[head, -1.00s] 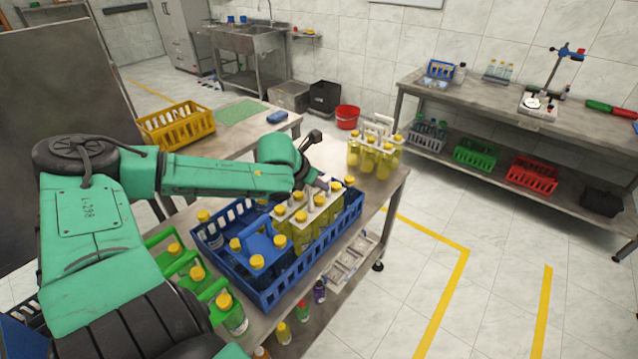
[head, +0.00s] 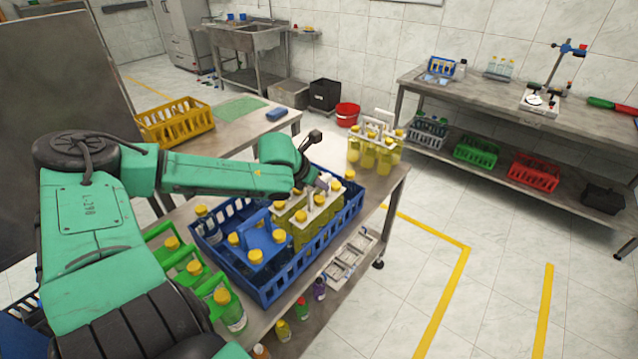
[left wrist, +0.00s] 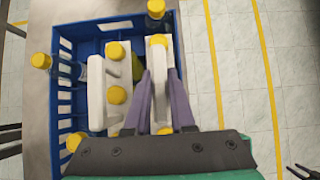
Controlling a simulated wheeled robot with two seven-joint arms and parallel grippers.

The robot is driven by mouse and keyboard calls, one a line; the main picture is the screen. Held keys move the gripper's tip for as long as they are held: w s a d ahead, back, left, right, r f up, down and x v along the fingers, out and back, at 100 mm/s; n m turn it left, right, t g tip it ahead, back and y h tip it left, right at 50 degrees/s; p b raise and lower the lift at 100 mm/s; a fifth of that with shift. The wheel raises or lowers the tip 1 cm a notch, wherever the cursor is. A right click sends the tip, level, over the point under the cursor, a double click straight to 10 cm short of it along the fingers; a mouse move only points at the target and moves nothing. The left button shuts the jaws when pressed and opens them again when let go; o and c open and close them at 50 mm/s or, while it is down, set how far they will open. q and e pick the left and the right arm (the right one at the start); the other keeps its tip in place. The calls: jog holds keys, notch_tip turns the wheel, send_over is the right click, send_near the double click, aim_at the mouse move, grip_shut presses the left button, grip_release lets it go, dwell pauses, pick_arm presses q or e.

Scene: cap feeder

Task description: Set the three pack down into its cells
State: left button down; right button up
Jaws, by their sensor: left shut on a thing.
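My left gripper (head: 318,184) is shut on the white handle of a three pack (head: 318,215) with yellow caps and yellow-green bottles. The pack is upright, at the right part of the blue crate (head: 272,292). Its lower part is hidden by the crate wall, so I cannot tell whether it touches the bottom. In the left wrist view the fingers (left wrist: 160,100) close around the handle, with a yellow cap (left wrist: 158,41) beyond them. A similar white-handled pack (left wrist: 97,92) stands just left of the held one.
A blue carrier (head: 262,238) with yellow caps stands in the crate's left part. Green carriers (head: 192,268) stand along the crate's left side. Another yellow pack (head: 372,156) stands behind on the table. Small grey trays (head: 348,258) lie below the crate's right side.

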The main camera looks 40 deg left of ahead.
pick_arm(q)
jog(key=shift+w, duration=0.1)
jog(key=c, duration=0.7)
grip_release()
jog(key=shift+s+f, duration=0.15)
jog(key=shift+s, duration=0.1)
jog(key=shift+r+p, duration=0.45)
jog(key=p+v, duration=0.3)
jog(key=shift+w, duration=0.15)
jog(key=v, duration=0.5)
jog(key=p+v, duration=0.1)
jog(key=v, duration=0.5)
jog(key=shift+s+d+f+p, duration=0.1)
jog(key=shift+s+p, duration=0.2)
jog(key=shift+s, duration=0.05)
jog(key=shift+w, duration=0.1)
